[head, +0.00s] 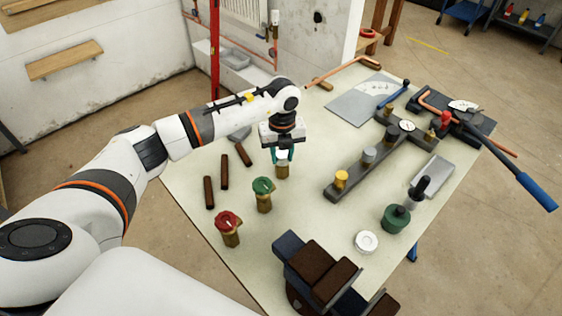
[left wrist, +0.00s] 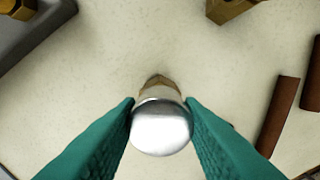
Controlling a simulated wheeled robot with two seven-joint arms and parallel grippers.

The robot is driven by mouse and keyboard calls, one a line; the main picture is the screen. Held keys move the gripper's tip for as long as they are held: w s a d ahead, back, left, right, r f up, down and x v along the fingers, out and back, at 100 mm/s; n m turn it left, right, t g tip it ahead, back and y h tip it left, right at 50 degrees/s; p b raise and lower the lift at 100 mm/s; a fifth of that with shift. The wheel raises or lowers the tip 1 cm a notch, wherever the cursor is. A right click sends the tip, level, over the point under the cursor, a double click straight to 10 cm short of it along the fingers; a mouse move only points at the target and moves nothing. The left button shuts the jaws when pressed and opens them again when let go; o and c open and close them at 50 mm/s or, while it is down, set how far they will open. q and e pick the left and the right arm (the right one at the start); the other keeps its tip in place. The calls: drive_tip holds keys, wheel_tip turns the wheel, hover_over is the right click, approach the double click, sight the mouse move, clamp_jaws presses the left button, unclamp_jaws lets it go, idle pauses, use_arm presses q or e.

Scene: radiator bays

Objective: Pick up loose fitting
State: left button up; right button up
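The fitting under my left gripper (head: 283,155) stands upright on the table, with a brass body (head: 282,172) and a silver-white round cap (left wrist: 161,128). The two teal fingers of the left gripper (left wrist: 160,104) point down on either side of the cap, very close to it. I cannot tell whether they press on it. The brass body shows just beyond the cap in the left wrist view. My right gripper is not in view.
Green-topped (head: 263,194) and red-topped (head: 228,229) brass fittings stand nearby. Brown bars (head: 225,172) lie to the left. A grey manifold (head: 355,172) with fittings lies to the right. A brown-jawed vise (head: 322,272) stands at the front edge.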

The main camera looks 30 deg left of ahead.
use_arm(q)
drive_tip(key=shift+c, duration=1.2)
drive_tip(key=shift+r, duration=0.25)
drive_tip(key=shift+r+p, duration=1.05)
drive_tip(key=shift+r, duration=0.25)
drive_tip(key=shift+r, duration=0.1)
drive_tip(key=shift+r+p, duration=1.55)
drive_tip(key=shift+r, duration=0.6)
